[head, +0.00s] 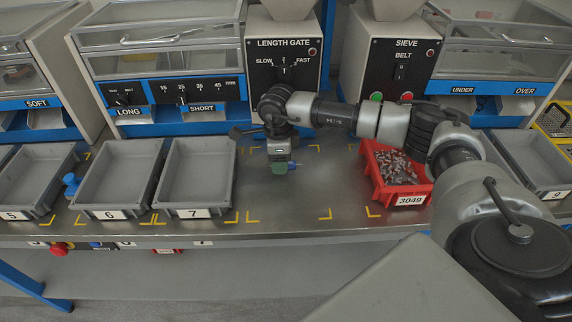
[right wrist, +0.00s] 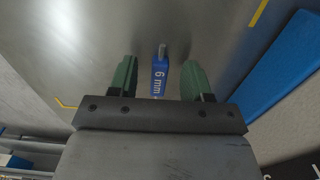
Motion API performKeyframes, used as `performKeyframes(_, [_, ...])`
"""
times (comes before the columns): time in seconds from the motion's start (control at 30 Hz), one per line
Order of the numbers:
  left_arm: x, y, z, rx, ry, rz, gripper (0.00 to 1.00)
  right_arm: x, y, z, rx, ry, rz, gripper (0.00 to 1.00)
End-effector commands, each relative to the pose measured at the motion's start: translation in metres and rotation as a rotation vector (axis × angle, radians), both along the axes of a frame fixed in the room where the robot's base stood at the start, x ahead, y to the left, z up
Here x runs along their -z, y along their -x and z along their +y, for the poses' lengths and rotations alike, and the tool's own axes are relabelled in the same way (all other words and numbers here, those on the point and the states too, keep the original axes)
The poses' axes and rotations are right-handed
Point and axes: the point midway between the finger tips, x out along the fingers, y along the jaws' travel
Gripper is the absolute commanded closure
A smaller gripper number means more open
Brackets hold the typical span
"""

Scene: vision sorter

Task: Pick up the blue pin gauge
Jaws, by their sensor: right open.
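The blue pin gauge (right wrist: 160,78) is marked "6 mm" and has a thin metal pin at its far end. In the right wrist view it lies between the two green fingers of my right gripper (right wrist: 159,68), with a gap on both sides. My right gripper (head: 281,168) is open and points down over the bench between tray 7 and the red bin. In the head view a small bit of blue shows beside the green fingers; the gauge is mostly hidden there. My left gripper is not in view.
Grey trays 6 (head: 113,213) and 7 (head: 193,213) stand to the left. A red bin (head: 401,196) of small metal parts stands to the right. A blue knob-like object (head: 71,183) sits between trays 5 and 6. The length gate machine (head: 284,68) stands behind; the bench front is clear.

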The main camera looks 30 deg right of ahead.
Motion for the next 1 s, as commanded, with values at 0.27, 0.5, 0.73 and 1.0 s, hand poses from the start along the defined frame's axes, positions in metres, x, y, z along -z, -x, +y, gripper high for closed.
performKeyframes(0.27, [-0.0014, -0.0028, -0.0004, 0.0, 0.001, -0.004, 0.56, 0.0072, -0.0003, 0.0004, -0.001, -0.001, -0.003, 0.51])
performKeyframes(0.5, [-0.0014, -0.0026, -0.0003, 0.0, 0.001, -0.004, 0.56, 0.007, -0.0002, 0.0004, -0.001, -0.001, -0.002, 0.82])
performKeyframes(0.73, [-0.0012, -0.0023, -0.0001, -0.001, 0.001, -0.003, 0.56, 0.0068, -0.0003, 0.0004, -0.001, -0.001, -0.002, 1.0])
performKeyframes(1.0, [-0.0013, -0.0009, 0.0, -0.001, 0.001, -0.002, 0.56, 0.0013, -0.0006, 0.0002, 0.0, -0.001, -0.003, 1.0])
